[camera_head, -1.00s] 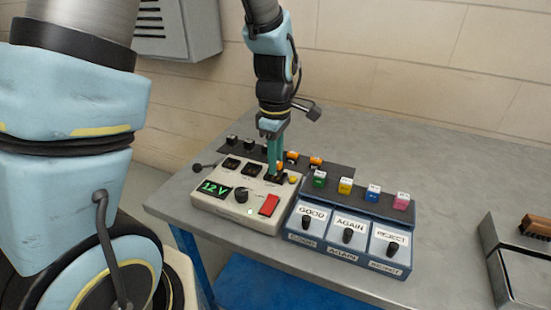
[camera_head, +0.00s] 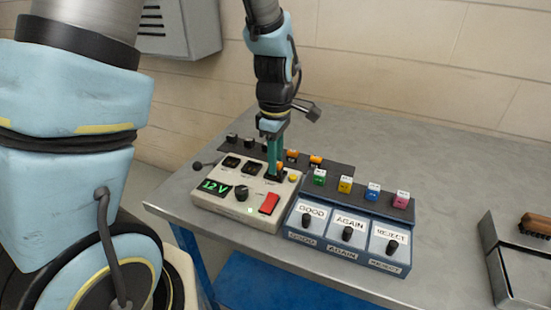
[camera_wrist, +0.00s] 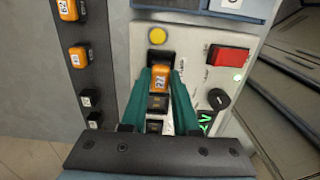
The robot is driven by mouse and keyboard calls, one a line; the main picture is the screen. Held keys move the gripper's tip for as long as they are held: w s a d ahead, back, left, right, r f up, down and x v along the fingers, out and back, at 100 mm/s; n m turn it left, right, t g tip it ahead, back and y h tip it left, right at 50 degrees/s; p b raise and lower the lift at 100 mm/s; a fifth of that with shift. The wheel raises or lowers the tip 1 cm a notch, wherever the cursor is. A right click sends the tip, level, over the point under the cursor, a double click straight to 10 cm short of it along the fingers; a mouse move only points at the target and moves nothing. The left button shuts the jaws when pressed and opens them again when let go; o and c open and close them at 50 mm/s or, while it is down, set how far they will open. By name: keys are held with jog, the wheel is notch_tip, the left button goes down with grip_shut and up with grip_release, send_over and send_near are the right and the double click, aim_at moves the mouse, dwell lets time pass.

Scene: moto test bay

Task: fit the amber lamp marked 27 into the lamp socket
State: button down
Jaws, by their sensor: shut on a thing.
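My gripper (camera_wrist: 163,90) is shut on the amber lamp (camera_wrist: 160,78), which has a white label that seems to read 27. The lamp is between the two teal fingers, at the black lamp socket (camera_wrist: 161,57) on the beige test box (camera_head: 226,205). The socket's edge shows just beyond the lamp. I cannot tell whether the lamp is seated in it or just above it. In the head view my gripper (camera_head: 274,165) points down at the socket nearest the yellow button (camera_head: 293,178), and the fingers mostly hide the lamp.
Two more black sockets (camera_wrist: 157,103) lie in line on the box. Behind it, a dark strip (camera_head: 340,174) holds amber lamps (camera_head: 315,160) and black ones (camera_head: 232,138). A blue switch box (camera_head: 345,255) with coloured cubes stands right. A brush (camera_head: 535,223) lies far right.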

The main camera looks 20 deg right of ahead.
jog(key=shift+f, duration=0.35)
dwell(0.3)
dwell(0.9)
jog(key=c, duration=0.6)
grip_release()
jog(key=shift+r, duration=0.1)
jog(key=shift+r+p, duration=3.5)
jog(key=shift+p, duration=0.05)
